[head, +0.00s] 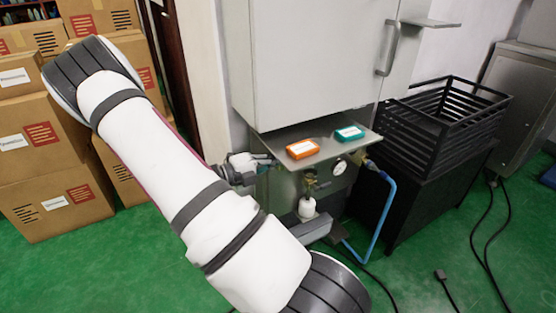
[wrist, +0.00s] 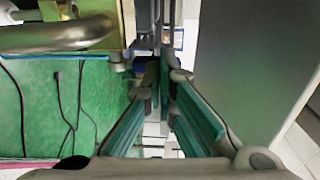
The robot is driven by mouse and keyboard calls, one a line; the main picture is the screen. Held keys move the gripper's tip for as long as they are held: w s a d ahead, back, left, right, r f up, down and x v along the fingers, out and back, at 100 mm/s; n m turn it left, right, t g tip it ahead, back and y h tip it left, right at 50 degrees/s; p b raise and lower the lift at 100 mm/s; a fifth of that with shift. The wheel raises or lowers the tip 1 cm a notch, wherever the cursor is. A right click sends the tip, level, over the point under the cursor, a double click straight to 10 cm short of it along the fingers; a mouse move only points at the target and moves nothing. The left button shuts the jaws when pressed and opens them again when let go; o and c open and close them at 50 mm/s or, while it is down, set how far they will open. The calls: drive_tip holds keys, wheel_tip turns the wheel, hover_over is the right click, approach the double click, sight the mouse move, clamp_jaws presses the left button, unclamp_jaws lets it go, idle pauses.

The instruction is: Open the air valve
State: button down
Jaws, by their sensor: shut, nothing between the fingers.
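A brass fitting with a small blue part (head: 371,165) sits at the right end of the air plumbing under the cabinet, where a blue hose (head: 386,205) leaves it. I take this to be the air valve; its handle position is too small to tell. My gripper (head: 266,160) is at the left end of the plumbing, beside the metal housing and apart from the blue part, partly hidden by my arm. In the wrist view my gripper (wrist: 161,78) has its green-padded fingers together at the tips, with nothing held. A dark blue part (wrist: 146,68) shows near the tips; contact is unclear.
A metal shelf (head: 283,134) with an orange box (head: 302,149) and a teal box (head: 350,132) lies above the plumbing. A gauge (head: 339,168) and a white bowl (head: 307,208) are on the front. A black crate (head: 440,120) stands right; cartons (head: 40,170) are left.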

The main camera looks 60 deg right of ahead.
drive_tip(key=shift+s+d+r+t+y+p, duration=0.2)
drive_tip(key=shift+r+t+y+p, duration=0.25)
drive_tip(key=shift+p, duration=0.9)
drive_tip(key=shift+d+p, duration=0.15)
drive_tip(key=shift+p, duration=0.5)
drive_tip(key=shift+s+d+r+p, duration=0.15)
drive_tip(key=shift+s+d+p, duration=0.3)
drive_tip(key=shift+p, duration=0.85)
drive_tip(key=shift+s+d+r+p, duration=0.2)
drive_tip(key=shift+d+p, duration=0.45)
drive_tip(key=shift+p, duration=0.65)
drive_tip(key=shift+s+d+f, duration=0.1)
drive_tip(key=v, duration=1.2)
